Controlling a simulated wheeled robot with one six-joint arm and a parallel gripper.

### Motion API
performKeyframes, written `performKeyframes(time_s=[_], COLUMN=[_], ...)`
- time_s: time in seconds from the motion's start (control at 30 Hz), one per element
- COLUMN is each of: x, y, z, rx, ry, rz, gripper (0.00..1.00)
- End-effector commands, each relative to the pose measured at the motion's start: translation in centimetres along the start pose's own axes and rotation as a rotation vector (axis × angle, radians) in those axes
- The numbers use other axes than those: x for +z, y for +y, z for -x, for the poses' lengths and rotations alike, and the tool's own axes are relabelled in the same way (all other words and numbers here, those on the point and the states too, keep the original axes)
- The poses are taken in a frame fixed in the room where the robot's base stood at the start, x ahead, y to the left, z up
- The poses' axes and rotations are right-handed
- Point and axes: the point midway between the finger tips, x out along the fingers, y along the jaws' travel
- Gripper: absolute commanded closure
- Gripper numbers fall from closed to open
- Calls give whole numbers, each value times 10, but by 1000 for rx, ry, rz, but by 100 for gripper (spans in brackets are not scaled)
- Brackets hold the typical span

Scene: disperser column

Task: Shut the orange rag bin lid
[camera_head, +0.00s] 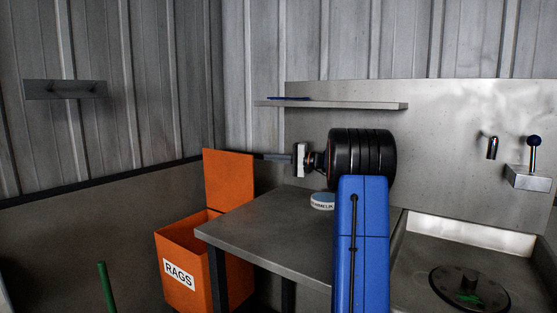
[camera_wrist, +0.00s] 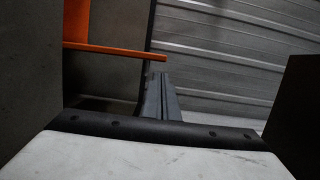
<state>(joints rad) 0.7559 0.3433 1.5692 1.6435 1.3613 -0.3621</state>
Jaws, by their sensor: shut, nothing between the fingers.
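The orange rag bin (camera_head: 178,250) stands on the left of the bench, with a white "RAGS" label on its front. Its orange lid (camera_head: 228,182) stands upright at the back, so the bin is open. My gripper (camera_head: 258,156) points left, its dark fingers shut and empty, with the tips by the lid's upper right edge. I cannot tell whether they touch it. In the wrist view the shut fingers (camera_wrist: 157,78) reach toward the orange lid (camera_wrist: 115,50), which shows as a thin strip and an upright piece.
The steel bench (camera_head: 265,235) partly hides the bin's right side. A round labelled tin (camera_head: 322,201) sits on it. A wall shelf (camera_head: 335,105) is above my gripper. A green rod (camera_head: 106,287) stands left of the bin. A sink with a dark round disc (camera_head: 470,288) is at right.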

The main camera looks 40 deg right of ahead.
Motion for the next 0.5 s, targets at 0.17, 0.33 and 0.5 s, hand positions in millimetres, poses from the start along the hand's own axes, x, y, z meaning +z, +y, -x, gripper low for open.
performKeyframes(time_s=[0.17,0.33,0.5], x=[1,0,0], y=[0,0,0], z=[-27,-42,-46], rx=[0,1,1], ry=[-2,0,0], rz=[0,1,0], gripper=[100,100,100])
